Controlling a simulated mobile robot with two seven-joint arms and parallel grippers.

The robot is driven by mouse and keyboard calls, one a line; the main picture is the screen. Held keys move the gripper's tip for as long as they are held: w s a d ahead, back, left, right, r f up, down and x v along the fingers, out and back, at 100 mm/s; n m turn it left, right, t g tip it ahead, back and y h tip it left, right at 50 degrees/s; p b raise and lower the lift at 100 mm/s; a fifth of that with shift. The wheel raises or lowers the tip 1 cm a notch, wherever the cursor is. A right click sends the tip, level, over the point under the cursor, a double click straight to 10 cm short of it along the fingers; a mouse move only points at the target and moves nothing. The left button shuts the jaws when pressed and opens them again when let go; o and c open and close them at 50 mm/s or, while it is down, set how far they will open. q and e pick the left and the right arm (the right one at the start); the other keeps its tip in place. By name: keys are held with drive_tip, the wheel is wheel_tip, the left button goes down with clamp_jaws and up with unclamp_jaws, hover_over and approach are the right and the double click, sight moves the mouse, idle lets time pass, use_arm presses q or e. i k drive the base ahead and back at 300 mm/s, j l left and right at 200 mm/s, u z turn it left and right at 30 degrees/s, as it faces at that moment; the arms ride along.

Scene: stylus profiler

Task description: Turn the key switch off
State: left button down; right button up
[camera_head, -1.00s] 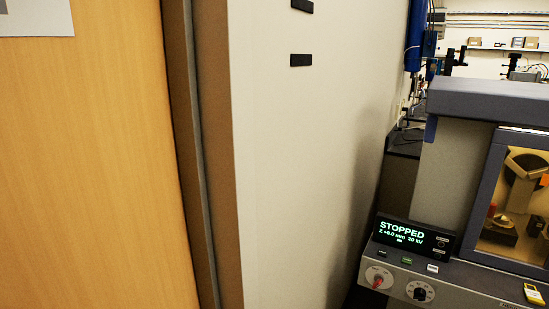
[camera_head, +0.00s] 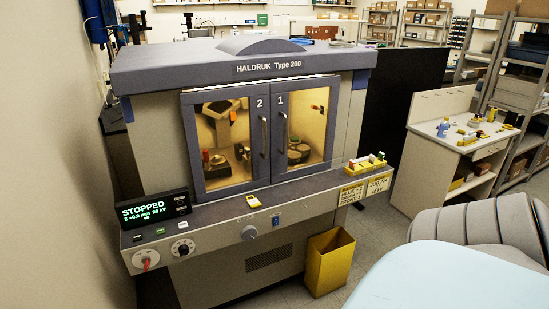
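The grey machine marked HALDRUK Type 200 (camera_head: 150,75) stands at the left and centre. Its sloped front panel (camera_head: 215,238) carries a round white plate with a red switch handle (camera_head: 146,262) at the far left, which looks like the key switch. The handle appears near upright, but its exact setting is too small to read. A black knob on a white dial (camera_head: 183,247) is just right of it. Neither gripper is in view.
Two closed glass doors (camera_head: 262,135) bear numbers 2 and 1. A yellow bin (camera_head: 330,262) stands on the floor at front right. A pale wall (camera_head: 50,170) runs close along the left side.

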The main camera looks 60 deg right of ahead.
sight(146, 260)
drive_tip(key=l+z, duration=0.1)
drive_tip(key=z, duration=1.25)
drive_tip(key=i+l, duration=0.15)
drive_tip(key=l, duration=0.25)
drive_tip(key=i+l+z, duration=0.15)
drive_tip(key=l, duration=0.25)
drive_tip(key=u, duration=1.25)
